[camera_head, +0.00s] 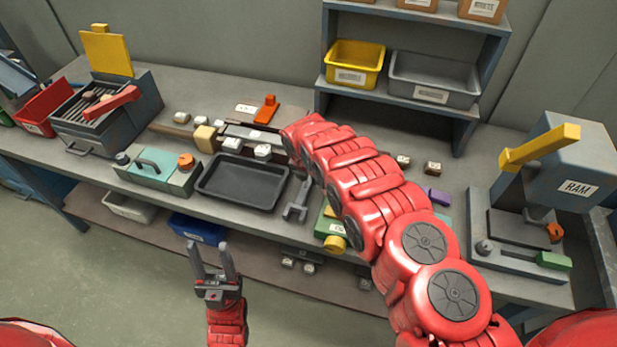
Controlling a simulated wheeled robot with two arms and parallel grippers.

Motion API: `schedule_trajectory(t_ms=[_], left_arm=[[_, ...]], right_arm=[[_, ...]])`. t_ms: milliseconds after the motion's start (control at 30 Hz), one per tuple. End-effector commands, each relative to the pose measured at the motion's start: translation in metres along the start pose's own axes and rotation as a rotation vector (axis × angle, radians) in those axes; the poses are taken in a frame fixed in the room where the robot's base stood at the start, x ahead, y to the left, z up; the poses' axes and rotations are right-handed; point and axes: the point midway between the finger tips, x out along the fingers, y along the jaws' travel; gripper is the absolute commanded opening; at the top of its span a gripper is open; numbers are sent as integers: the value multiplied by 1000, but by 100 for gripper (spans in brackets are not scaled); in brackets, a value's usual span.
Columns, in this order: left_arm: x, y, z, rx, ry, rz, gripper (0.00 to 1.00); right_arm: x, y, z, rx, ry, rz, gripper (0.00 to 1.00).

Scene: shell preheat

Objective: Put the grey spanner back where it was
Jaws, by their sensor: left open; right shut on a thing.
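The grey spanner (297,205) shows near the front edge of the workbench, just right of the black tray. Its open jaw points down and toward the front, and its upper end runs up under my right arm. My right gripper (306,177) is mostly hidden behind that arm and is shut on the spanner's upper end. I cannot tell whether the spanner touches the bench. My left gripper (211,262) is open and empty, in front of the bench and well away from the spanner.
The black tray (243,183) and a teal box (158,172) sit left of the spanner. A green and yellow item (331,227) is close on its right, partly behind my arm. A press marked RAM (575,165) stands at right. A shelf with a yellow bin (354,64) stands behind.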

Motion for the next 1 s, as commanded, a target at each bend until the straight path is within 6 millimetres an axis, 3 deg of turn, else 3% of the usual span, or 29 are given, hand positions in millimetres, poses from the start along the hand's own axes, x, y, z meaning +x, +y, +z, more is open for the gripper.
schedule_trajectory(t_ms=[67,100,267,667,1000], left_arm=[[-2,0,0,0,0,0,50],[-2,0,0,0,0,0,50],[-1,0,0,0,0,0,50],[-1,0,0,0,0,0,50],[-10,0,2,0,0,0,50]], right_arm=[[1,0,0,0,-1,0,0],[2,0,0,1,-1,0,34],[1,0,0,0,0,0,62],[-3,0,0,-1,1,0,62],[-43,0,0,-1,0,0,62]])
